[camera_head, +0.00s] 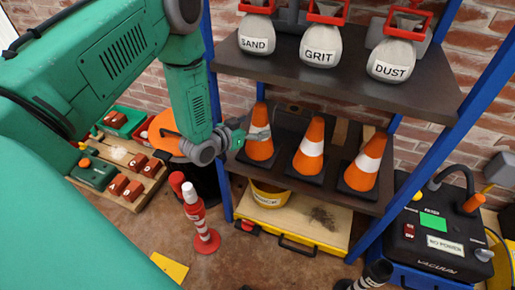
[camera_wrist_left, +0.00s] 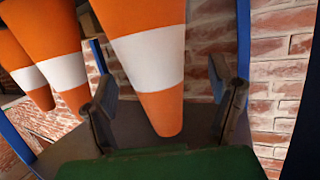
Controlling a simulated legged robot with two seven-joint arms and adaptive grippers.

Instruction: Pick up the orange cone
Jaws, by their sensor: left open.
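Three orange cones with white bands stand on the middle shelf: a left cone (camera_head: 260,148), a middle cone (camera_head: 309,148) and a right cone (camera_head: 364,165). My left gripper (camera_head: 239,136) is at the left cone's left side, at about the height of its band. In the left wrist view, the nearest cone (camera_wrist_left: 147,65) appears narrow end down, between the two spread fingers of my left gripper (camera_wrist_left: 163,103). Gaps show on both sides of it. The other two cones (camera_wrist_left: 66,70) are at the left there. My right gripper is not in view.
The upper shelf (camera_head: 340,75) carries sacks marked SAND, GRIT and DUST above the cones. Blue shelf posts (camera_head: 218,140) flank the bay. A yellow bucket (camera_head: 268,194) is below. A red-and-white post (camera_head: 198,215) stands on the floor. A black vacuum (camera_head: 435,230) is at the right.

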